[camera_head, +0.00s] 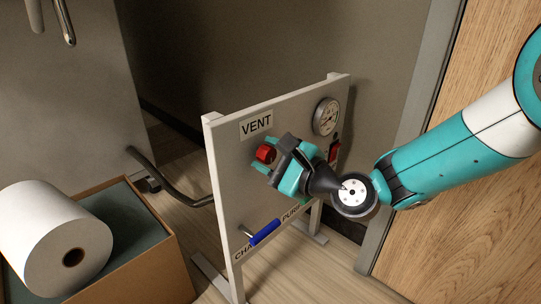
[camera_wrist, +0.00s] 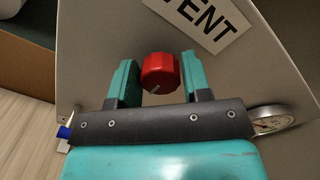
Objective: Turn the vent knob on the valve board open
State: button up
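The vent knob (camera_head: 265,153) is a red ribbed knob on the white valve board (camera_head: 223,170), below the VENT label (camera_head: 256,124). It also shows in the wrist view (camera_wrist: 161,71), with a pale pointer mark on its face. My gripper (camera_head: 267,162) is in front of the board at the knob. In the wrist view my gripper (camera_wrist: 160,82) is open, with one teal finger on each side of the knob. A gap shows between the knob and each finger. The knob sits near the fingertips.
A round gauge (camera_head: 326,117) is at the board's upper right. A blue-handled lever (camera_head: 265,232) is low on the board. A cardboard box (camera_head: 148,262) with a white roll (camera_head: 50,238) stands at left. A wooden door (camera_head: 460,215) is at right.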

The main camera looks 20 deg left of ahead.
jog(key=c, duration=0.5)
jog(key=shift+n, duration=0.3)
jog(key=n, duration=0.2)
jog(key=shift+n, duration=0.3)
jog(key=n, duration=0.3)
jog(key=shift+f+n, duration=0.1)
jog(key=shift+n, duration=0.2)
jog(key=n+b, duration=0.1)
jog(key=n, duration=0.4)
jog(key=shift+h+b, duration=0.3)
jog(key=shift+b, duration=0.05)
jog(key=shift+n+b, duration=1.2)
jog(key=shift+n, duration=1.4)
